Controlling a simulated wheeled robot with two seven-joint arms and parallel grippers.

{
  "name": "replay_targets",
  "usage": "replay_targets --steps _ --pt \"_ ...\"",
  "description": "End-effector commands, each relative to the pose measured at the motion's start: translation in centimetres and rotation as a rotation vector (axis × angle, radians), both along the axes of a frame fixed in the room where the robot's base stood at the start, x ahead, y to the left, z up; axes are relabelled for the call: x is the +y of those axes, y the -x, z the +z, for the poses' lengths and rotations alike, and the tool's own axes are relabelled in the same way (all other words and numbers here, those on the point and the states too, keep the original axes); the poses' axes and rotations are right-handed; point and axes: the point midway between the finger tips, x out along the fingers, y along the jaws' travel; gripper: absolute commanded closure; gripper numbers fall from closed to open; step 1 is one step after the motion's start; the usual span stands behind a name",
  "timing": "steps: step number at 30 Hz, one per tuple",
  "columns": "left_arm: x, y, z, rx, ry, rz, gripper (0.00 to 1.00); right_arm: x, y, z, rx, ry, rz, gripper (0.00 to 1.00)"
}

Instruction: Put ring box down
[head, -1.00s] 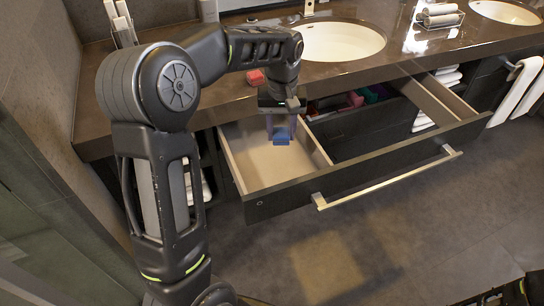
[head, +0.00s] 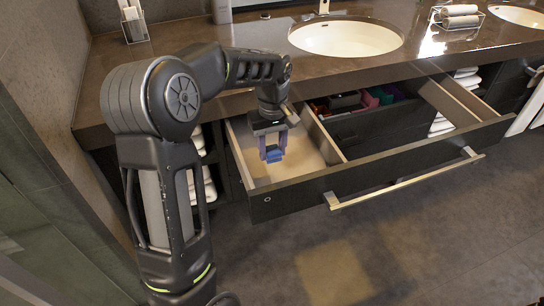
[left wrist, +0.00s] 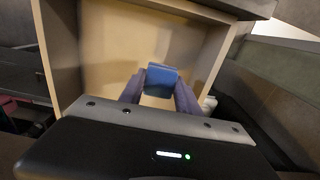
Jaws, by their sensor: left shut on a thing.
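The small blue ring box (head: 273,156) is held between the fingers of my left gripper (head: 272,150), which is shut on it. It hangs over the left compartment of the open drawer (head: 300,204). In the left wrist view the ring box (left wrist: 162,76) sits between the two purple-grey fingertips (left wrist: 159,88), with the pale compartment floor (left wrist: 120,45) beyond it. I cannot tell whether the box touches the floor. My right gripper is not in view.
A divider (head: 327,138) separates the left compartment from a dark section with several coloured items (head: 375,96) at its back. The counter (head: 220,30) with a sink (head: 346,38) overhangs the drawer's rear. The left compartment's floor looks otherwise clear.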

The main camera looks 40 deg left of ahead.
Motion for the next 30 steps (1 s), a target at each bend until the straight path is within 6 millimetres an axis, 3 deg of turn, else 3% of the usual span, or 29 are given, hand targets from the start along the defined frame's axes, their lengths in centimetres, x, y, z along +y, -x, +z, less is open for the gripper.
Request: replay_targets --steps 4,15,24,30 --pt "0.0 0.0 -2.2 0.003 0.001 -0.001 1.00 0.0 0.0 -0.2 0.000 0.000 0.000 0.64" --pt "0.0 0.0 -2.8 0.000 0.000 -0.001 1.00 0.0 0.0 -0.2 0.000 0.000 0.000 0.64" --pt "0.0 0.1 -7.0 0.003 0.001 0.000 1.00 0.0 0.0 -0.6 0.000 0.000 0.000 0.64" --pt "0.0 0.0 -7.6 -0.001 0.000 -0.001 1.00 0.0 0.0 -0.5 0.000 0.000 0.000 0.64"
